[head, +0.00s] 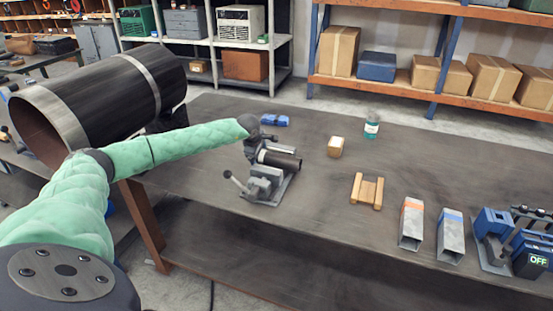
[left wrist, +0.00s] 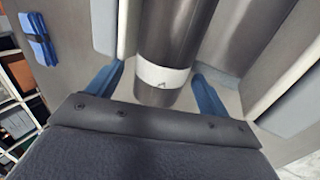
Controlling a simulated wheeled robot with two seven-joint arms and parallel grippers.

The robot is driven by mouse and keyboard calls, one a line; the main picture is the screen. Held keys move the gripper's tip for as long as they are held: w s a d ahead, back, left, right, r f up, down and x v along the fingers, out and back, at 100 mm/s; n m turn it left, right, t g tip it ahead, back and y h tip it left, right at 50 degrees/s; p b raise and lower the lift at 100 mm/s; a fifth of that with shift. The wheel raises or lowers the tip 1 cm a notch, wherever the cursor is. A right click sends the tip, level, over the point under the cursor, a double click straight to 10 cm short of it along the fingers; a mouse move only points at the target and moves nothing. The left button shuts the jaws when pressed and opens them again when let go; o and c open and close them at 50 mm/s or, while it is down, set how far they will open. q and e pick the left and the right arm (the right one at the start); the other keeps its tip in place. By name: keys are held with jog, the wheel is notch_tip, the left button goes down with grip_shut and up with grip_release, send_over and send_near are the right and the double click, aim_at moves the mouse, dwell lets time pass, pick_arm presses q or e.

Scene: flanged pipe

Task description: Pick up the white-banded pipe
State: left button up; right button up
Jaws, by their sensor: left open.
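The white-banded pipe (head: 284,160) is a short dark cylinder at the grey vise (head: 266,184) on the workbench in the head view. In the left wrist view the pipe (left wrist: 172,35) comes down from the top edge, with its white band between my fingers. My left gripper (head: 261,151) is at the band end of the pipe, partly hidden by the wrist. In the left wrist view my left gripper (left wrist: 158,80) is open, with one blue finger on each side of the pipe and a gap on both sides. My right gripper is not in view.
A large dark pipe with pale bands (head: 105,95) lies at the left. A blue item (head: 275,120), a small box (head: 335,146), a bottle (head: 372,125), a wooden piece (head: 367,190) and two metal tubes (head: 411,223) stand on the workbench (head: 310,210). Shelves line the back.

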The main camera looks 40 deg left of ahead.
pick_arm(q)
jog(key=shift+w+f, duration=0.1)
jog(key=shift+f, duration=0.1)
jog(key=shift+c, duration=0.2)
jog(key=c, duration=1.5)
jog(key=shift+r, duration=0.1)
